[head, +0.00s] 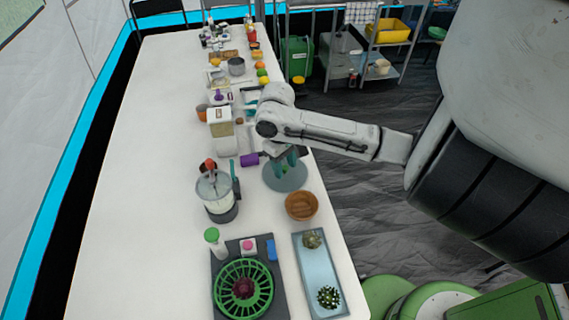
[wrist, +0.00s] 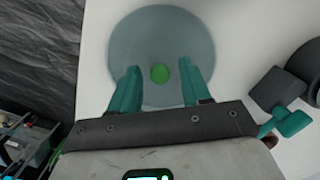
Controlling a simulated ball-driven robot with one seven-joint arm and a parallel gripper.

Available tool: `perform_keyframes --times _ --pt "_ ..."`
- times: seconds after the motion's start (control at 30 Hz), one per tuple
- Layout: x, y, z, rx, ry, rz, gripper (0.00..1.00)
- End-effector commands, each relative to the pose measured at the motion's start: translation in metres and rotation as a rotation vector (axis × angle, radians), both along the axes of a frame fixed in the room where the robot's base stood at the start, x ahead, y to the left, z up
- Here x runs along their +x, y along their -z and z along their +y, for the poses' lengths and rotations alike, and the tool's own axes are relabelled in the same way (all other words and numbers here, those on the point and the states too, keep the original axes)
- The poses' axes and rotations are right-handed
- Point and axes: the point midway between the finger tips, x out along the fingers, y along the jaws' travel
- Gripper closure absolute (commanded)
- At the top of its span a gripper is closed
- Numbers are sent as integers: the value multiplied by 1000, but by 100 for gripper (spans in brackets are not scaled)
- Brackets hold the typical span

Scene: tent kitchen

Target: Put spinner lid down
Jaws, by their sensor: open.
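The spinner lid is a round, translucent grey-blue disc (head: 285,178) with a green knob. It shows near the right edge of the white table, lying flat and apparently on the tabletop. In the wrist view the lid (wrist: 160,30) fills the upper middle, with its green knob (wrist: 160,74) at centre. My gripper (wrist: 159,78) is open, with one teal finger on each side of the knob and gaps between. In the head view my gripper (head: 287,160) is over the lid and partly hides it. The green spinner basket (head: 223,297) stands at the front, uncovered.
A wooden bowl (head: 301,206) stands just in front of the lid, and a blender (head: 218,195) to its left. A purple cup (head: 249,160) lies close by. A pale blue tray (head: 317,270) is at the front right. The table's left side is clear.

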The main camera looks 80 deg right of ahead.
Motion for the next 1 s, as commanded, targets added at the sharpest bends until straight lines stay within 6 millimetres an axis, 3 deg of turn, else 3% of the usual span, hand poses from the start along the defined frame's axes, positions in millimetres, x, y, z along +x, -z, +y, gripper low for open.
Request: perform_keyframes --times 0.27,0.7,1.0 --pt "1 -11 -1 -1 0 -3 53" --pt "10 -95 -7 -3 -2 -2 53" --pt "12 -122 -8 -2 0 0 53"
